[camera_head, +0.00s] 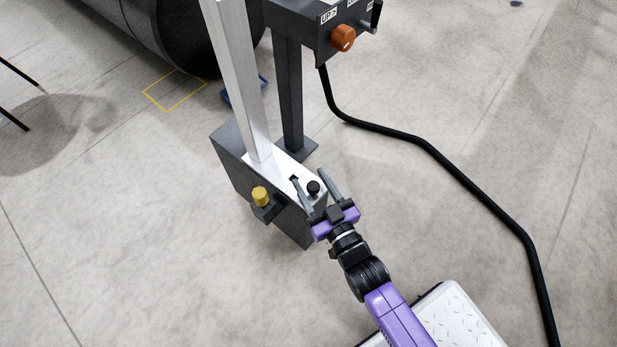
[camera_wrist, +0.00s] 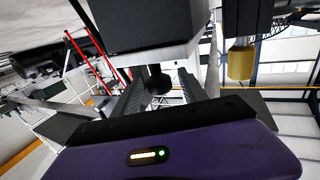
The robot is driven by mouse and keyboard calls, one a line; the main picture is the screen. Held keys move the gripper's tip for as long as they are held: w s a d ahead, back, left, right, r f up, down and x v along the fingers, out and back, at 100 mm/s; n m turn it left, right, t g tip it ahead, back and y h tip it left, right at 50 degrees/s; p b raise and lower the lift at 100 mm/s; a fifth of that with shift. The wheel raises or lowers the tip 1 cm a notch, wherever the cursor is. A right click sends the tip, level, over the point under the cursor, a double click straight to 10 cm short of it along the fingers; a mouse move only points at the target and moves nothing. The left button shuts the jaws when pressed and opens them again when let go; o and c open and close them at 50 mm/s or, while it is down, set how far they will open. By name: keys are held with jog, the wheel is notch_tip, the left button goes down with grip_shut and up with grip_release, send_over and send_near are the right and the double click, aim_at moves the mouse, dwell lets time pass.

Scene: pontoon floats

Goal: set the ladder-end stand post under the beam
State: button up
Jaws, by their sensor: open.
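My gripper (camera_head: 309,176) is open, its two fingers to either side of a small black knob (camera_head: 313,187) on a white top plate (camera_head: 284,178). In the wrist view the knob (camera_wrist: 158,83) shows between the fingers; I cannot tell whether they touch it. The plate tops a dark grey box (camera_head: 278,212). A pale metal post (camera_head: 238,85) rises upright from the plate, its top out of frame. A yellow knob (camera_head: 260,195) sits on a bracket on the box's side. I cannot tell for sure which part is the stand post, and no beam is clearly identifiable.
A dark pedestal (camera_head: 289,95) behind the box carries a control box with an orange knob (camera_head: 343,38) and an "UP" label. A black cable (camera_head: 430,146) runs over the floor at right. A large dark cylinder (camera_head: 190,35) lies at back left near a yellow floor outline (camera_head: 160,104).

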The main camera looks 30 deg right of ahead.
jog(key=shift+w, duration=1.2)
grip_shut()
dwell(0.6)
